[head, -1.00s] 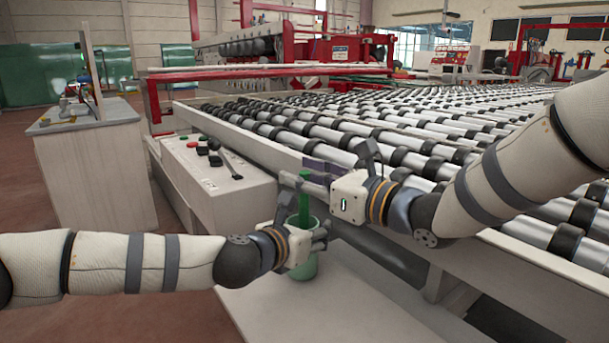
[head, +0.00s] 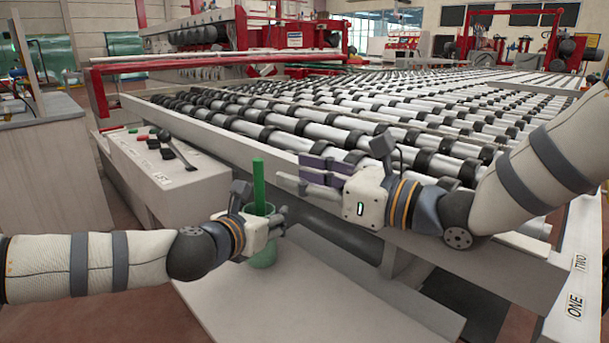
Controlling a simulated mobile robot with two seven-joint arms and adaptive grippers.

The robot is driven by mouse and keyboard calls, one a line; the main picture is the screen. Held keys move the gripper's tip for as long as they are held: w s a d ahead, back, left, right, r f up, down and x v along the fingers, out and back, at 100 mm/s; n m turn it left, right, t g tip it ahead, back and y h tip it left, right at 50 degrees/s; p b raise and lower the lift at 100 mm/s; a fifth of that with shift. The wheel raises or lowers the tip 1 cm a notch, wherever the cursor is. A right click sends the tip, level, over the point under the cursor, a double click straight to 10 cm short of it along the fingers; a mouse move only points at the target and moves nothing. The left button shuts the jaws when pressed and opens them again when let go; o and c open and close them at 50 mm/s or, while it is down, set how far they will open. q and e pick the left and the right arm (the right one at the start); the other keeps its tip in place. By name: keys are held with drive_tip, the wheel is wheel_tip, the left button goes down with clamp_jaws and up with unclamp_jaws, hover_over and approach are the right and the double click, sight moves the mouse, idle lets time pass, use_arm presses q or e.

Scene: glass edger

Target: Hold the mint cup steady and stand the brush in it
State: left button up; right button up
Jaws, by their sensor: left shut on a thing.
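The mint cup (head: 264,256) stands upright on the pale board at lower centre. My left gripper (head: 272,222) is shut on it near the rim and hides much of its upper part. The green brush (head: 259,182) stands nearly upright in the cup, its upper part sticking out above my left gripper; its lower end is hidden. My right gripper (head: 303,178) is open, to the right of the brush and apart from it. Purplish surfaces show at its fingers, with nothing clearly held.
The pale board (head: 320,295) has free room to the right of the cup. A roller conveyor (head: 330,125) lies behind my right gripper. A control box (head: 165,165) with buttons and a black lever stands at left.

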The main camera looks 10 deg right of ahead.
idle(0.4)
use_arm(q)
drive_tip(key=o, duration=1.4)
drive_tip(key=shift+o, duration=0.2)
